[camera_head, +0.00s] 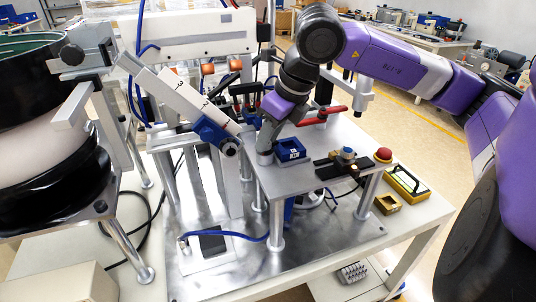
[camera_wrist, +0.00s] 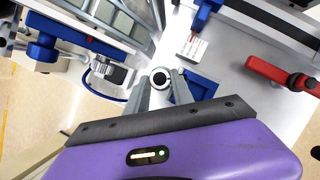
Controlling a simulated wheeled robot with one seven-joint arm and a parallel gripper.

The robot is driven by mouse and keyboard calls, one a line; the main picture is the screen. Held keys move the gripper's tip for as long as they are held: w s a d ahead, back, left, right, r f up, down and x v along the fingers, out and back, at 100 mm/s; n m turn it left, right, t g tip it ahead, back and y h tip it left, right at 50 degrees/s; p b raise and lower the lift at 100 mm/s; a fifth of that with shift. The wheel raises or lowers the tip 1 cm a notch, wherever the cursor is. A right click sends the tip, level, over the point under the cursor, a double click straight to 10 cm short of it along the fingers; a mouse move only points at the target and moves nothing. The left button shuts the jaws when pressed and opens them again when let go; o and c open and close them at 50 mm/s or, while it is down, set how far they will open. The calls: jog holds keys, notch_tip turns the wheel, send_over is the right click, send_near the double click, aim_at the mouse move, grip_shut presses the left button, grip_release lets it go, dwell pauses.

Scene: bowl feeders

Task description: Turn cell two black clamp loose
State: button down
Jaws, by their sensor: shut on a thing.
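My gripper (camera_head: 265,157) points down at the left edge of the raised metal plate, beside a small blue block (camera_head: 290,150). In the wrist view my gripper's fingers (camera_wrist: 161,84) are shut on a round black-and-silver knob (camera_wrist: 160,75), seen end-on. It appears to be the black clamp's knob; its body is hidden. The blue block (camera_wrist: 203,84) lies right of the fingers there, apart from the knob. In the head view the fingers hide the knob.
A red handle (camera_head: 322,115) lies behind my gripper; it also shows at right in the wrist view (camera_wrist: 278,74). A sloped chute (camera_head: 190,103) stands close on the left. A black fixture with a blue knob (camera_head: 347,152) and a red button (camera_head: 383,155) are right.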

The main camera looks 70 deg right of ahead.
jog(key=n+b, duration=0.1)
jog(key=b, duration=0.1)
jog(key=n+y+b, duration=0.1)
jog(key=b, duration=0.1)
jog(key=shift+d+f+n, duration=0.15)
jog(key=shift+f+n, duration=0.15)
jog(key=shift+n, duration=0.1)
jog(key=n+y+b, duration=0.1)
jog(key=n+b, duration=0.1)
jog(key=b, duration=0.1)
jog(key=shift+w+d+r+n, duration=0.1)
jog(key=shift+n, duration=0.3)
jog(key=n+b, duration=0.1)
jog(key=n, duration=0.1)
jog(key=n+y, duration=0.1)
jog(key=n, duration=0.1)
jog(key=n+g+y+b, duration=0.1)
jog(key=n, duration=0.1)
jog(key=shift+w+d+r+b, duration=0.1)
jog(key=shift+d+r+b, duration=0.15)
jog(key=shift+b, duration=0.1)
jog(key=c, duration=1.1)
grip_release()
jog(key=v, duration=0.7)
jog(key=shift+d+r+p, duration=0.15)
jog(key=shift+r+p, duration=0.15)
